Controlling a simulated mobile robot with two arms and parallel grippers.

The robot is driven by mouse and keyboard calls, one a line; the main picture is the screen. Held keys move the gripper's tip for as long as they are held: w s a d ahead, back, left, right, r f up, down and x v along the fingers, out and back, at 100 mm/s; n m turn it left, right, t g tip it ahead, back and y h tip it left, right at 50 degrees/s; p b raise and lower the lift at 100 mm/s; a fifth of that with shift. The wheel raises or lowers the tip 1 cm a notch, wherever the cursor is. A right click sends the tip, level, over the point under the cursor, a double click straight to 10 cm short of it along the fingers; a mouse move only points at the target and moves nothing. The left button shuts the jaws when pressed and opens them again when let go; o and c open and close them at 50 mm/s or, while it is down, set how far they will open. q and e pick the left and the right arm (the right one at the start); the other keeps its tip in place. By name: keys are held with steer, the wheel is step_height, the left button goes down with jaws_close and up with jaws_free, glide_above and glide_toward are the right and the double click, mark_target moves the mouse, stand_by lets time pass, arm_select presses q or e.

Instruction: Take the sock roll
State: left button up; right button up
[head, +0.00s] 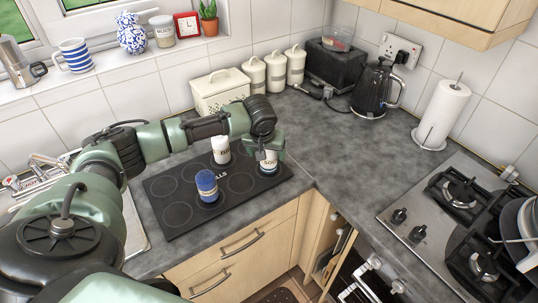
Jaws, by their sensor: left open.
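A black board (165,218) with round marked spots lies on the counter and bears several small upright objects. A blue roll (206,184), which looks like the sock roll, stands near the board's middle. A white labelled container (220,152) stands behind it. Another pale labelled container (268,163) stands at the board's right. My left gripper (267,145) points down right over this pale container, away from the blue roll. Its fingers are open but small in view, and the wrist partly hides the container's top. I cannot tell whether they touch. My right gripper is not in view.
White canisters (276,72) and a cream bin (219,92) stand along the back wall. A black kettle (373,88), a paper towel roll (443,112) and a gas hob (446,222) are to the right. The counter between board and hob is clear.

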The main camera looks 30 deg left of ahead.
arm_select(q)
steer(key=p+x, duration=0.1)
steer(key=x, duration=0.2)
steer(key=shift+w+f, duration=0.4)
steer(key=shift+f, duration=0.15)
steer(key=shift+c, duration=1.4)
steer(key=shift+r, duration=0.1)
steer(key=c, duration=1.3)
steer(key=shift+c, duration=0.2)
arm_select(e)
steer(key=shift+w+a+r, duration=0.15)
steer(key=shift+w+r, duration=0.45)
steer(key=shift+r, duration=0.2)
arm_select(q)
steer(key=shift+r, duration=0.25)
step_height(320, 180, up, 19)
steer(key=b, duration=0.4)
steer(key=shift+r+b, duration=0.25)
steer(key=shift+b, duration=0.1)
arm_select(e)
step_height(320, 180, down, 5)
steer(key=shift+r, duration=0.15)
